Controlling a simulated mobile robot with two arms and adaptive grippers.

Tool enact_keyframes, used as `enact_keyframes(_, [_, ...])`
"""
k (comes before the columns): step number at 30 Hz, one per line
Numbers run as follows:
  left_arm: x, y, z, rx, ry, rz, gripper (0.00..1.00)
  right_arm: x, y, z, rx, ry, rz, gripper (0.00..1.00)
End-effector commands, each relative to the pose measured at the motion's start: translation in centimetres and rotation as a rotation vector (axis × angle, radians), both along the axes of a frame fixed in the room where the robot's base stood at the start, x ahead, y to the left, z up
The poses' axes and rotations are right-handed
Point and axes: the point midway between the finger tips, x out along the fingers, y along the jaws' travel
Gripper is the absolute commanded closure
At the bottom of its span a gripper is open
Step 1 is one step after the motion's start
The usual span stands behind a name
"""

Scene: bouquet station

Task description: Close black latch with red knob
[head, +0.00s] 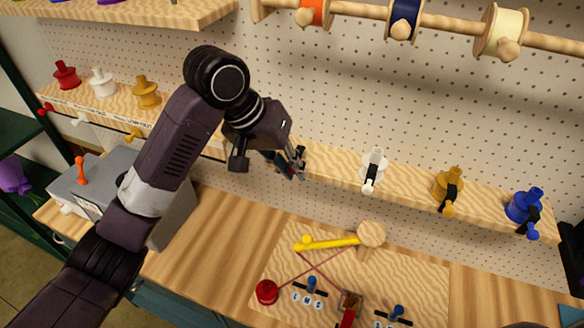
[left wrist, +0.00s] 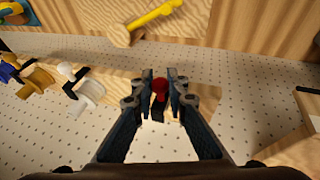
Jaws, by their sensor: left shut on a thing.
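My left gripper (head: 292,164) reaches from the left to the front edge of the wall shelf. In the left wrist view its two fingers (left wrist: 160,98) are closed around a red knob (left wrist: 160,86). The black latch (left wrist: 158,108) under the knob shows only in part between the fingers. In the head view the gripper hides most of this latch, so its angle is unclear. My right gripper is in neither view.
Along the shelf to the right stand white (head: 373,170), yellow (head: 449,188) and blue (head: 524,208) fixtures; the yellow and blue ones have black latches. Below lies a wooden board with a yellow lever (head: 330,243) and a red knob (head: 267,291). A grey box (head: 178,215) stands left.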

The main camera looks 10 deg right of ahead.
Motion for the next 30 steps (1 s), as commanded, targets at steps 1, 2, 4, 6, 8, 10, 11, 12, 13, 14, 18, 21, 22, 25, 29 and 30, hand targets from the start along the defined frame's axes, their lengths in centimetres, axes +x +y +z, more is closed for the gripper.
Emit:
enact_keyframes(1, [0.1, -0.1, 0.2, -0.005, -0.005, 0.002, 1.0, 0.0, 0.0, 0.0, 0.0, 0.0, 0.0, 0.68])
enact_keyframes(2, [0.1, -0.1, 0.2, -0.005, -0.006, 0.002, 0.84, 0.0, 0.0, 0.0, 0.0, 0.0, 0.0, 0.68])
enact_keyframes(4, [0.1, -0.1, 0.2, -0.005, -0.005, 0.002, 0.77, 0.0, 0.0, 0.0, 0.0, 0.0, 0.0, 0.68])
enact_keyframes(6, [0.1, -0.1, 0.2, -0.004, -0.004, 0.002, 0.69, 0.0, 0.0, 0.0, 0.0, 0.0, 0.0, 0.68])
enact_keyframes(8, [0.1, 0.0, 0.1, -0.003, -0.004, 0.001, 0.68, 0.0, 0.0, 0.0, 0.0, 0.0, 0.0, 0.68])
enact_keyframes(10, [0.1, 0.0, 0.1, -0.003, -0.003, 0.001, 0.68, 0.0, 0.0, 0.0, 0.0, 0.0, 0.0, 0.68])
enact_keyframes(11, [0.1, 0.0, 0.1, -0.003, -0.003, 0.001, 0.68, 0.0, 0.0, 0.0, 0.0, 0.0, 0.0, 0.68])
enact_keyframes(12, [0.1, 0.0, 0.1, -0.003, -0.003, 0.001, 0.68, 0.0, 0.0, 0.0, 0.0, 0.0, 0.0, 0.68])
enact_keyframes(13, [0.0, 0.0, 0.1, -0.002, -0.002, 0.001, 0.68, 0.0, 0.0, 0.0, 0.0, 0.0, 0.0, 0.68])
enact_keyframes(14, [0.0, 0.0, 0.1, -0.002, -0.002, 0.001, 0.68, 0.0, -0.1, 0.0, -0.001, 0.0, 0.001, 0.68])
enact_keyframes(18, [0.0, 0.3, 0.8, -0.003, -0.004, 0.0, 0.68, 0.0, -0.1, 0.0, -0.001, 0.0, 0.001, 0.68])
enact_keyframes(21, [-0.1, 0.9, 2.2, -0.003, -0.007, 0.001, 0.68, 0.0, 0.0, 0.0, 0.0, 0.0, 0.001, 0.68])
enact_keyframes(22, [-0.2, 1.2, 2.8, -0.004, -0.007, 0.001, 0.68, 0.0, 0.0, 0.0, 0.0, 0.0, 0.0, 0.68])
enact_keyframes(25, [-0.4, 2.1, 4.8, -0.004, -0.007, 0.001, 0.68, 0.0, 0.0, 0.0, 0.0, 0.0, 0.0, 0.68])
enact_keyframes(29, [-0.7, 3.4, 7.2, -0.002, -0.008, 0.002, 0.68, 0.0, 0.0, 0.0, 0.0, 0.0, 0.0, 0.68])
enact_keyframes(30, [-0.8, 3.7, 7.9, -0.002, -0.008, 0.002, 0.68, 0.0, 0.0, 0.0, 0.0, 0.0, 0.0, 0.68])
